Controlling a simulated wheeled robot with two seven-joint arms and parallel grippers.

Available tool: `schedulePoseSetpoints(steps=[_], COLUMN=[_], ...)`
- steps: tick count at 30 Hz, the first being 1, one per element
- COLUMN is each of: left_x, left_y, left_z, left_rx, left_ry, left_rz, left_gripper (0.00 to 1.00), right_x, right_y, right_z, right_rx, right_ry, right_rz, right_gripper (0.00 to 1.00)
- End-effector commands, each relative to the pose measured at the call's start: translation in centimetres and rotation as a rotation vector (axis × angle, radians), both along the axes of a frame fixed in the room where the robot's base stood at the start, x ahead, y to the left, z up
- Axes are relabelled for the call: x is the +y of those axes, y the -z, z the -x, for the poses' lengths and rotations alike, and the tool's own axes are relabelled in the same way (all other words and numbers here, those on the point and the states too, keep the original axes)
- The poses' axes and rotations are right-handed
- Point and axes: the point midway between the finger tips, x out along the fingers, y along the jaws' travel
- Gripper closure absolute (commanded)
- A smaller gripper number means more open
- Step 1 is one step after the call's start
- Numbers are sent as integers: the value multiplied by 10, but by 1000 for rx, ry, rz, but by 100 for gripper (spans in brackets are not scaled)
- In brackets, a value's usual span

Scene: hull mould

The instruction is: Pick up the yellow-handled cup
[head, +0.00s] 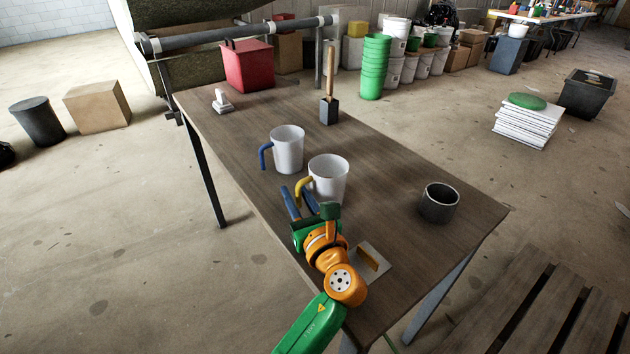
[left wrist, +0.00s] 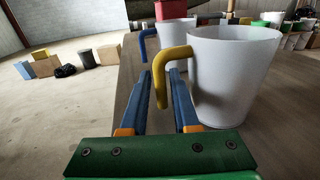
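The yellow-handled cup (head: 330,180) is white and stands upright on the wooden table (head: 400,192). Its yellow handle (head: 302,188) points left. My left gripper (head: 298,202) is open just in front of the handle. In the left wrist view, the cup (left wrist: 232,75) is large at the right, and its yellow handle (left wrist: 160,75) shows between the blue fingers of my left gripper (left wrist: 168,100). The fingers do not appear closed on it. A white cup with a blue handle (head: 288,150) stands behind and to the left. My right gripper is not in view.
A dark grey mug (head: 440,203) stands at the right of the table. A trowel (head: 372,262) lies near my left arm. A mallet-like tool (head: 329,105), a small white object (head: 222,101) and a red box (head: 248,66) are farther back. Bare table lies right of the cups.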

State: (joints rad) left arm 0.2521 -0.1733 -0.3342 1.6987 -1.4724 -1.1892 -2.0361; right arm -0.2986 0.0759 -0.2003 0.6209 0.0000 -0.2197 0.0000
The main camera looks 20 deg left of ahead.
Motion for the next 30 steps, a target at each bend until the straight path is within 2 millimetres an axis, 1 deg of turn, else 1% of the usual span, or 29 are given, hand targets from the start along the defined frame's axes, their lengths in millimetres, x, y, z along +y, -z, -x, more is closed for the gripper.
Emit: schedulePoseSetpoints(steps=[1, 4, 5, 30], left_x=[0, 0, 0, 0], left_y=[0, 0, 0, 1], left_z=[0, 0, 0, 0], left_rx=[0, 0, 0, 3], left_ry=[0, 1, 1, 0], left_rz=[0, 0, 0, 2], left_gripper=[71, 98, 100, 100], right_x=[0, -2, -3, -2], right_y=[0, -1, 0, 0], right_z=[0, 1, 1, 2], right_rx=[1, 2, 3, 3], right_ry=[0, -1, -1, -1], right_rz=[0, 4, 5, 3], right_gripper=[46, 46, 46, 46])
